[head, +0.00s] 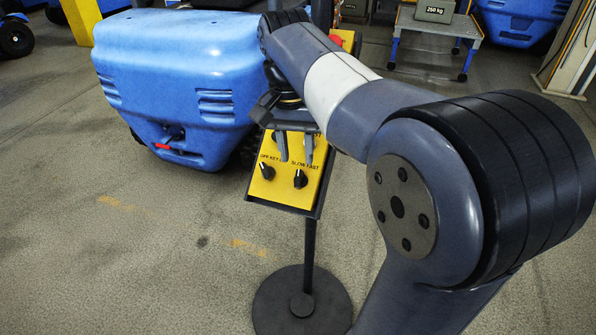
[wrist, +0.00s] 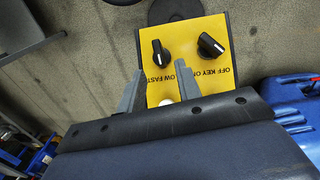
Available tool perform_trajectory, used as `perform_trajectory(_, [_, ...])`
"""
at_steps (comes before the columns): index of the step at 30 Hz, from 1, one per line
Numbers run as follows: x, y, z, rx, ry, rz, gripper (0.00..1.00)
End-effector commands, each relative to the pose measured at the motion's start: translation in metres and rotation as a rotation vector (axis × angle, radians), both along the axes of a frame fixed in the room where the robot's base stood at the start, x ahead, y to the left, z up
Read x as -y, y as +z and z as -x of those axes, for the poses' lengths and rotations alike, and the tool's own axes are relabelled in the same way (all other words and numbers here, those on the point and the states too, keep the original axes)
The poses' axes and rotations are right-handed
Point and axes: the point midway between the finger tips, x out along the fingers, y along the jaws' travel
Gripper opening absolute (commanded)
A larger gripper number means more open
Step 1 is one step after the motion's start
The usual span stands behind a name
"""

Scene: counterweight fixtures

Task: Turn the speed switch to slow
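The speed switch (head: 300,179) is a black rotary knob with a white mark, on a sloped yellow panel (head: 283,194) under a SLOW/FAST label. It also shows in the wrist view (wrist: 160,54), where the panel appears upside down. Its mark looks close to upright; I cannot tell exactly which label it points to. My gripper (head: 296,150) is open and empty, its two grey fingers over the panel just above the knob row. In the wrist view my gripper (wrist: 159,72) has its fingertips apart, short of the knob and not around it.
A second black knob (head: 267,171), labelled OFF KEY ON, sits left of the speed switch. My arm hides much of the panel's upper part. The panel stands on a post with a round dark base (head: 270,310). A blue machine (head: 175,70) stands behind left. Floor at front left is clear.

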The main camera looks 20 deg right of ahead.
Motion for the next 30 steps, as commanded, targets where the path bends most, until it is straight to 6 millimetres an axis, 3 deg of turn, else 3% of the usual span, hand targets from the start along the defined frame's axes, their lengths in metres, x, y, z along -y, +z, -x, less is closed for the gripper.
perform_trajectory(6, [0.002,-0.039,0.002,-0.002,0.000,0.000,0.33])
perform_trajectory(12, [0.003,-0.056,0.003,0.000,0.000,0.000,0.33])
perform_trajectory(22, [0.004,-0.059,0.003,0.001,0.001,0.000,0.32])
perform_trajectory(30, [0.004,-0.059,0.003,0.001,0.001,0.000,0.10])
